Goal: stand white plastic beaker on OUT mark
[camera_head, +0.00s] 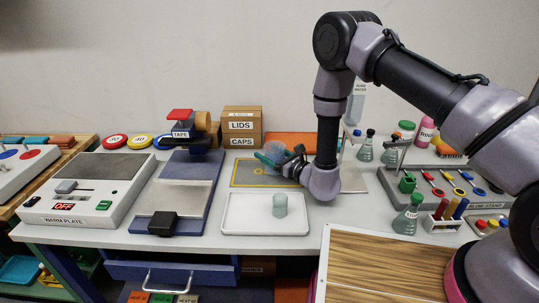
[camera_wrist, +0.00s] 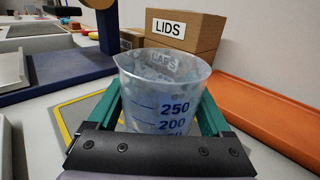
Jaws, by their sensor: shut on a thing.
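The white plastic beaker (camera_wrist: 165,88) is translucent with blue volume marks and stands upright in the wrist view. My gripper (camera_wrist: 163,112) is shut on it, with a green finger on each side. In the head view the beaker (camera_head: 278,143) shows faintly behind my gripper (camera_head: 275,160), above the grey mat. The mat (camera_head: 243,180) has a yellow outline and yellow lettering (camera_head: 260,170), partly hidden by my gripper, so I cannot read the OUT mark. I cannot tell whether the beaker's base touches the mat.
A white tray (camera_head: 240,226) holding a small grey-green cup (camera_head: 280,205) lies in front of the mat. LIDS and CAPS boxes (camera_head: 242,120) stand behind. An orange tray (camera_wrist: 255,105) is right of the beaker. Flasks (camera_head: 407,215) and a colored-handle stand are at the right.

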